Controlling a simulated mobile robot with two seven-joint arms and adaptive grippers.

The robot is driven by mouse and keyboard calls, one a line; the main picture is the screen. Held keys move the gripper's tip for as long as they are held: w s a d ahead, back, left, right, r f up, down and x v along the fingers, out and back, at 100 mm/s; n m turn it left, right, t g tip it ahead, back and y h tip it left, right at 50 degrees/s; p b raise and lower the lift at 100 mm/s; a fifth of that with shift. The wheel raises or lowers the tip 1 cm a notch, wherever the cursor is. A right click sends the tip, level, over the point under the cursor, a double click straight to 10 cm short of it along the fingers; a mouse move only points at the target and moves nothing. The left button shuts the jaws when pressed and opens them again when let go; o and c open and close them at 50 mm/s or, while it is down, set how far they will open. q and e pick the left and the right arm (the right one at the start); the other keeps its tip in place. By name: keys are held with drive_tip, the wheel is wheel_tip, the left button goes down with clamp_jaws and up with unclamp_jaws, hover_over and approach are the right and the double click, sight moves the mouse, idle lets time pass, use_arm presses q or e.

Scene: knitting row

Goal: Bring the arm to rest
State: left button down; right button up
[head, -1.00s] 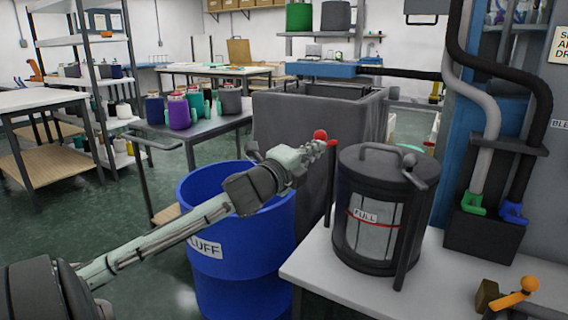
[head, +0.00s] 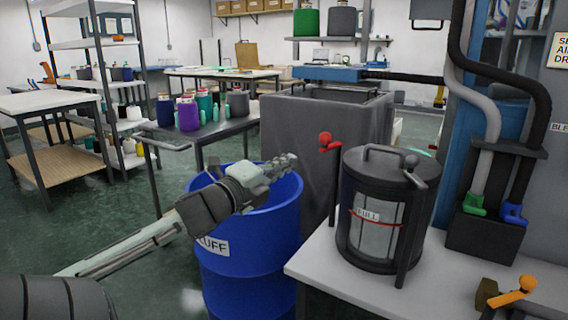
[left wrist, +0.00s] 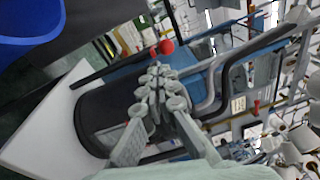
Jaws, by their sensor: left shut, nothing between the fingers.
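My left arm comes in from the lower left in the head view. My left gripper (head: 284,164) is shut and empty, in front of the blue bin labelled FLUFF (head: 250,270) and over its upper part as seen from the head. The gripper (left wrist: 160,88) also shows shut in the left wrist view, with nothing between the fingers. A red ball-ended lever (head: 326,139) stands to the right of the fingertips, apart from them in the head view. My right gripper is not in view.
A grey tub (head: 315,130) is behind the bin. A cart with cones (head: 225,128) stands at the back left. An orange-handled valve (head: 512,293) is at the lower right.

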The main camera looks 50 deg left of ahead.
use_arm(q)
drive_tip(key=shift+s+a, duration=0.1)
drive_tip(key=shift+s, duration=0.15)
drive_tip(key=s+f+n+g+y, duration=0.1)
drive_tip(key=s+f+n+g, duration=0.25)
drive_tip(key=f, duration=0.75)
drive_tip(key=s+a+f+n+g+y, duration=0.15)
drive_tip(key=f+n, duration=0.25)
drive_tip(key=f, duration=0.7)
drive_tip(key=s+f+n+g, duration=0.3)
drive_tip(key=f+n+g, duration=0.1)
drive_tip(key=f, duration=0.6)
drive_tip(key=s+d+f+n+g+h, duration=0.1)
drive_tip(key=s+d+f, duration=0.4)
drive_tip(key=d+f, duration=0.5)
drive_tip(key=s+d+f+n+g+h, duration=0.2)
drive_tip(key=s+d+f+n+g, duration=0.2)
drive_tip(key=d+f, duration=0.7)
drive_tip(key=shift+s+g, duration=0.7)
drive_tip(key=shift+s, duration=0.5)
drive_tip(key=shift+r+n+h, duration=0.1)
drive_tip(key=shift+n+h, duration=0.15)
